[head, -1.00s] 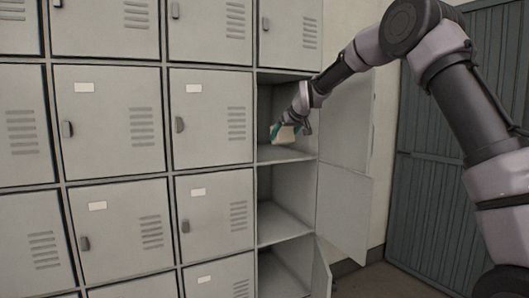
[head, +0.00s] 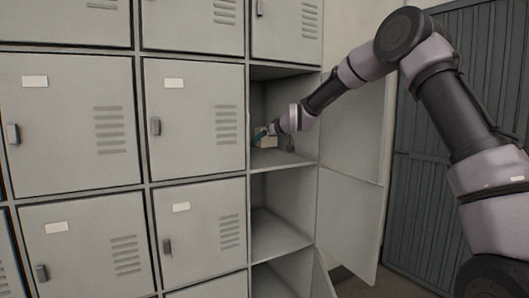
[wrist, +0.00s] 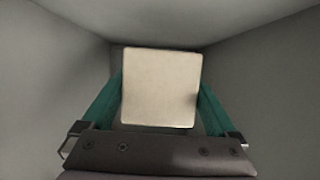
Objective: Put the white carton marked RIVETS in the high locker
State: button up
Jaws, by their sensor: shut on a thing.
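A white carton (wrist: 161,88) is held between the two green fingers of my gripper (wrist: 160,105) in the wrist view. No marking shows on the face I see. In the head view the carton (head: 267,141) and my gripper (head: 262,136) are inside the upper open locker compartment (head: 284,161), above its floor. A small gap to the floor seems to show, but I cannot tell if the carton touches it. The compartment's side walls and ceiling surround the carton in the wrist view.
Two more open compartments (head: 275,232) lie below, with open doors (head: 350,215) hanging to the right. Closed grey locker doors (head: 70,125) fill the left. A dark ribbed metal door (head: 455,130) stands behind my arm at the right.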

aim_at(267, 159)
jog(key=shift+f, duration=2.4)
jog(key=shift+f, duration=0.1)
jog(key=shift+f, duration=0.15)
jog(key=o, duration=1.4)
jog(key=shift+o, duration=0.2)
